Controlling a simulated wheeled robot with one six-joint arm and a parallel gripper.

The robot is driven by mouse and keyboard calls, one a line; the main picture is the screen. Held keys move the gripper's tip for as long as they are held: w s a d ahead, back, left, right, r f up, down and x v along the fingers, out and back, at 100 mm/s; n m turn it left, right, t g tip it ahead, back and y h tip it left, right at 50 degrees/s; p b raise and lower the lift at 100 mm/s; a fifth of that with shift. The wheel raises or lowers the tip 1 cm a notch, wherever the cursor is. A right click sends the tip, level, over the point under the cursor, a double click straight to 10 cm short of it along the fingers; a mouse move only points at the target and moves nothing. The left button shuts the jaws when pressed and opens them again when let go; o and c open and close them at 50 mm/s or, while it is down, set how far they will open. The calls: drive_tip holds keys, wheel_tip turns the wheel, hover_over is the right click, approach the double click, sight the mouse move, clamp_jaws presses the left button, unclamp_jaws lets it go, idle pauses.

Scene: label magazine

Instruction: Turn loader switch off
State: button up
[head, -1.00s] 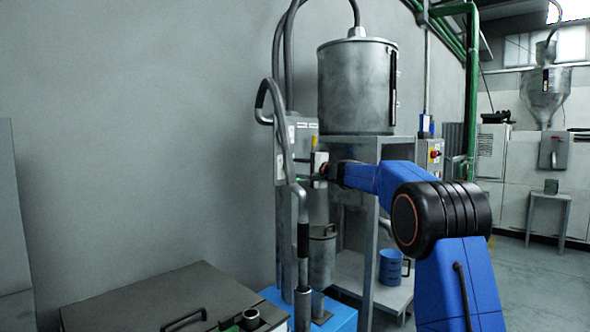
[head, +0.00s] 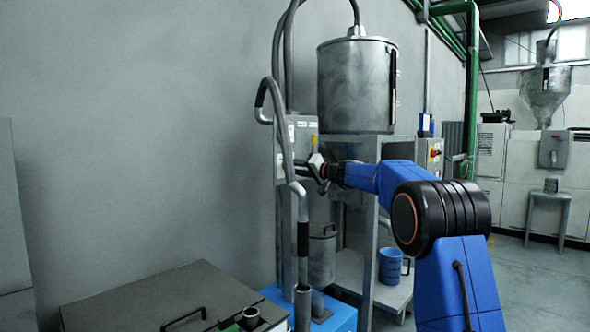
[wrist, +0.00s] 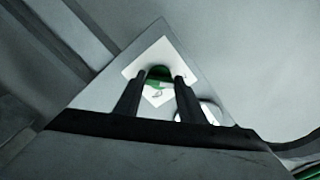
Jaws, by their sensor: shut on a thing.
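The grey loader switch box (head: 302,130) is mounted at the left of the metal hopper stand. My gripper (head: 318,172) reaches its front, and the gripper hides the switch in the head view. In the wrist view, the green switch knob (wrist: 159,72) sits on a white label plate (wrist: 150,92), between the two dark fingertips of my gripper (wrist: 159,82). The fingers are shut on the knob. The box face looks turned at an angle in the wrist view. I cannot read the label.
A bent grey pipe (head: 286,140) rises just left of the box. The steel hopper (head: 356,88) stands above, with a stand post (head: 372,240) close to my arm. A grey lidded bin (head: 160,300) and a blue bucket (head: 390,267) are lower down.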

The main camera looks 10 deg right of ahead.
drive_tip(key=shift+f+n, duration=0.15)
drive_tip(key=shift+n, duration=0.15)
idle(0.4)
drive_tip(key=o, duration=1)
drive_tip(key=shift+o, duration=0.2)
drive_tip(key=shift+d, duration=0.1)
drive_tip(key=v, duration=1.7)
drive_tip(key=shift+s, duration=0.15)
drive_tip(key=shift+d, duration=0.1)
